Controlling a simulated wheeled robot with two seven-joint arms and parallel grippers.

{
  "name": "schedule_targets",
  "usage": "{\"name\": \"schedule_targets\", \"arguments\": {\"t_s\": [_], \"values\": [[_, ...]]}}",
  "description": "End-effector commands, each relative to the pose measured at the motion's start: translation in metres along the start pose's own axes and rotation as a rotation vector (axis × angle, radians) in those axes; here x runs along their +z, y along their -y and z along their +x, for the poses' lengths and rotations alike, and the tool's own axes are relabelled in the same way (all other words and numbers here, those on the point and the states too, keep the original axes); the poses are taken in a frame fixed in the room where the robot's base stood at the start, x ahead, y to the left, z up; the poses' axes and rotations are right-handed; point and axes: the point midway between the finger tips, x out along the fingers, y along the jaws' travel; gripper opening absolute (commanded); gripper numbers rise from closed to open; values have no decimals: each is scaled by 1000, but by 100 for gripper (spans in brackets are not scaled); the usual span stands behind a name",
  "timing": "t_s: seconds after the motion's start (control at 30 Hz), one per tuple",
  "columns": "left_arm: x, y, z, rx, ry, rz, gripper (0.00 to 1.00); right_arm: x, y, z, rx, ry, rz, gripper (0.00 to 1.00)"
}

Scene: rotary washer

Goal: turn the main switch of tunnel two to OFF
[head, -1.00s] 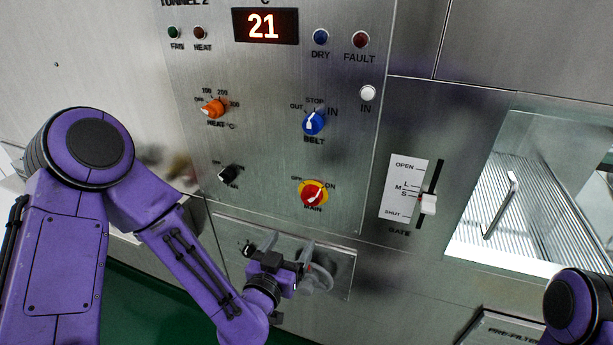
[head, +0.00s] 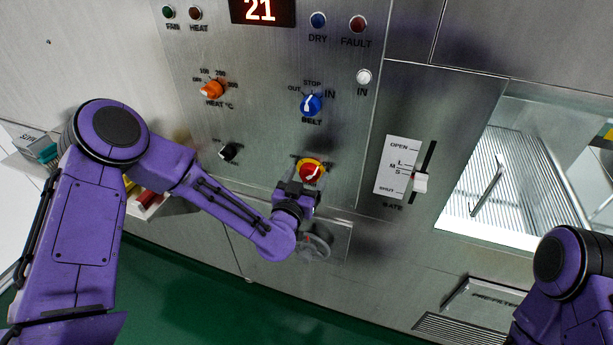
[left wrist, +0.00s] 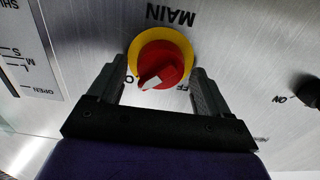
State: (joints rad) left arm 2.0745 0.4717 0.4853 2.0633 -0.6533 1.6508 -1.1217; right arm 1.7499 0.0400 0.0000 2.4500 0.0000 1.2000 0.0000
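The main switch is a red knob (head: 309,174) on a yellow ring, on the steel tunnel panel. In the left wrist view the knob (left wrist: 161,63) appears upside down under the label MAIN. Its white pointer slants down-left, toward the partly hidden ON mark; the OFF mark at lower right is partly covered by a finger. My left gripper (head: 300,186) is at the switch, just below it in the head view. In the left wrist view the open fingers (left wrist: 157,92) stand on either side of the knob, with no clear grip on it. My right gripper is out of view.
The blue belt knob (head: 311,104) is above the switch, with the orange heat knob (head: 212,89) and a black fan knob (head: 228,152) to the left. The gate slider (head: 420,182) is to the right. A grey handwheel (head: 318,242) sits below, close to my left wrist.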

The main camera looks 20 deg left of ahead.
Motion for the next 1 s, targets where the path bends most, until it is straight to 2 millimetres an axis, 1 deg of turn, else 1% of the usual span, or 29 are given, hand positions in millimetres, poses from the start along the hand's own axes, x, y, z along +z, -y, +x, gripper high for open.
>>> {"name": "schedule_targets", "arguments": {"t_s": [0.03,0.07,0.1,0.13,0.17,0.4,0.57,0.77,1.0], "values": [[0,0,0,0,0,0,63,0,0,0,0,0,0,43],[0,0,0,0,0,0,53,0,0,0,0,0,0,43],[0,0,0,0,0,0,40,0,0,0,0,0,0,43],[0,0,0,0,0,0,30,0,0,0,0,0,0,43],[0,0,0,0,0,0,26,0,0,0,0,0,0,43],[0,0,0,0,0,-12,26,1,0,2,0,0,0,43],[2,1,0,-1,0,-65,26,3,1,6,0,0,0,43],[2,1,0,0,-2,-198,26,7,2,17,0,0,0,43],[3,2,0,0,-3,-420,26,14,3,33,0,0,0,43]]}}
